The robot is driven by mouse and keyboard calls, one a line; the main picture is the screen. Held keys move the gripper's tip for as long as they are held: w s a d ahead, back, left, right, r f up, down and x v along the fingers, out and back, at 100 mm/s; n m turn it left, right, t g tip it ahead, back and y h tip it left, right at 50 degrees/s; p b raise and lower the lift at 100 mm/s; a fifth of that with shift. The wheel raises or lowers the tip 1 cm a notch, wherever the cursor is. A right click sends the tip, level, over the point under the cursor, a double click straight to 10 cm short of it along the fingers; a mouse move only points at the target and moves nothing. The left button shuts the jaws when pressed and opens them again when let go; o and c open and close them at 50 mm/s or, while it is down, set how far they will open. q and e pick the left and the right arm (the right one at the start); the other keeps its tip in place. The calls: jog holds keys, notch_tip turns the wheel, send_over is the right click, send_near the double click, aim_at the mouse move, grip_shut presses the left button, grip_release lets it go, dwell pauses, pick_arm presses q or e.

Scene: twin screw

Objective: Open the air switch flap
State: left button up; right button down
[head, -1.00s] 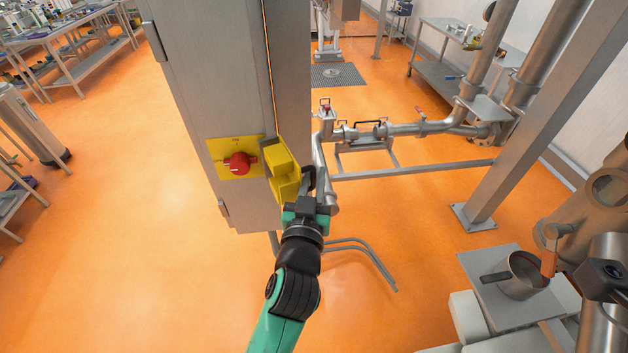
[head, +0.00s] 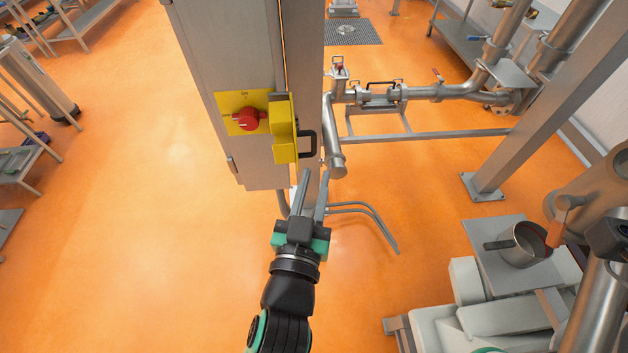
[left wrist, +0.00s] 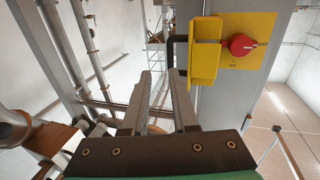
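The yellow flap (head: 284,130) stands at the right edge of the yellow switch plate (head: 228,102) on the grey cabinet, swung aside. The red rotary switch (head: 249,119) on the plate is uncovered. A black handle (head: 308,143) sticks out from the flap's right side. My left gripper (head: 313,177) is below the handle, empty, with its fingers apart. In the left wrist view, the flap (left wrist: 205,62), its handle (left wrist: 174,50) and the red switch (left wrist: 240,44) lie beyond the open fingers (left wrist: 162,72). My right gripper does not show.
The cabinet (head: 240,50) rises above the floor on the left. Steel pipes (head: 430,92) and a slanting post (head: 530,120) stand to the right. A pot (head: 525,245) is at the lower right. The orange floor left of my arm is clear.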

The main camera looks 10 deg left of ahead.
pick_arm(q)
jog(key=shift+m, duration=0.3)
grip_shut()
jog(key=s+d+r+m+h+p, duration=0.1)
jog(key=s+m+h, duration=0.15)
jog(key=m, duration=0.75)
jog(key=s+d+r+m+h, duration=0.15)
jog(key=m+h, duration=0.25)
jog(key=m, duration=0.5)
jog(key=m+y+p, duration=0.1)
jog(key=m+p, duration=0.1)
jog(key=p, duration=0.1)
send_near(313, 147)
jog(key=p+x, duration=0.1)
jog(key=x, duration=0.5)
jog(key=shift+w+d+r+p, duration=0.1)
jog(key=shift+w+d+p, duration=0.05)
jog(key=shift+w+p, duration=0.2)
